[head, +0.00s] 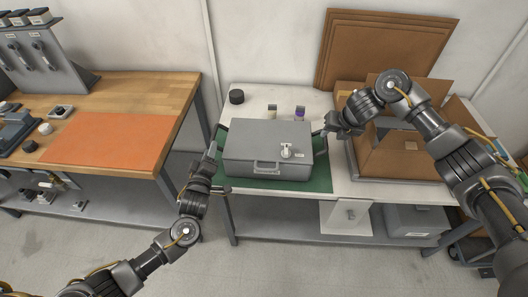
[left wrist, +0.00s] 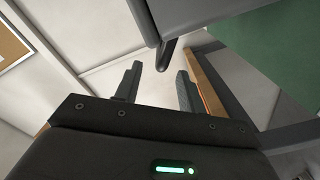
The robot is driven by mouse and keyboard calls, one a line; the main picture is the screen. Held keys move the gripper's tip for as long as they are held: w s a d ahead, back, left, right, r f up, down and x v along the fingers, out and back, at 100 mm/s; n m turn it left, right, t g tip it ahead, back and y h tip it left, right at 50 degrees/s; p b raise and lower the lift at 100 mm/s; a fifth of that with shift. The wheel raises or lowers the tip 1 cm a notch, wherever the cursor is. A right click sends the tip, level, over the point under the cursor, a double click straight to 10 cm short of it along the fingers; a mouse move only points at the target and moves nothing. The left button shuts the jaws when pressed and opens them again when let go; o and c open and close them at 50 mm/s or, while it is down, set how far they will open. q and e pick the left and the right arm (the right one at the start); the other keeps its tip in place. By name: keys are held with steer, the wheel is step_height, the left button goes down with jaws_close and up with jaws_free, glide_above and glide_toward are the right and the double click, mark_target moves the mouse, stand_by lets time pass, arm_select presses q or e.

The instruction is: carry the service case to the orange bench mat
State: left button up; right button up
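The grey service case (head: 262,138) stands closed on a green mat (head: 318,180) on the white table, with a handle on its front and a small white object on its lid. The orange bench mat (head: 110,140) lies bare on the wooden bench to the left. My left gripper (head: 214,152) is just left of the case. In the left wrist view its fingers (left wrist: 158,84) are apart and empty, with the case (left wrist: 200,14) and a dark handle-like bar (left wrist: 167,52) beyond them. My right gripper (head: 326,130) is close to the case's right side; its finger gap is too small to make out.
A black round item (head: 237,97) and small bottles stand behind the case. An open cardboard box (head: 395,150) stands to the right. The wooden bench (head: 150,92) carries a tool stand (head: 45,55) and small parts around the mat. A floor gap separates bench and table.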

mark_target(213, 134)
arm_select(q)
steer(key=w, duration=0.7)
steer(key=shift+w+d, duration=0.1)
arm_select(e)
steer(key=x, duration=0.7)
steer(key=shift+a+f, duration=0.1)
arm_select(q)
steer(key=shift+w, duration=0.45)
arm_select(e)
steer(key=shift+w+a+f, duration=0.15)
steer(key=shift+w+f, duration=0.1)
steer(key=shift+f, duration=0.15)
arm_select(q)
steer(key=shift+c, duration=0.3)
arm_select(e)
steer(key=shift+c, duration=0.3)
arm_select(q)
jaws_close()
arm_select(e)
jaws_close()
arm_select(q)
steer(key=shift+f, duration=0.1)
arm_select(e)
steer(key=shift+r, duration=0.1)
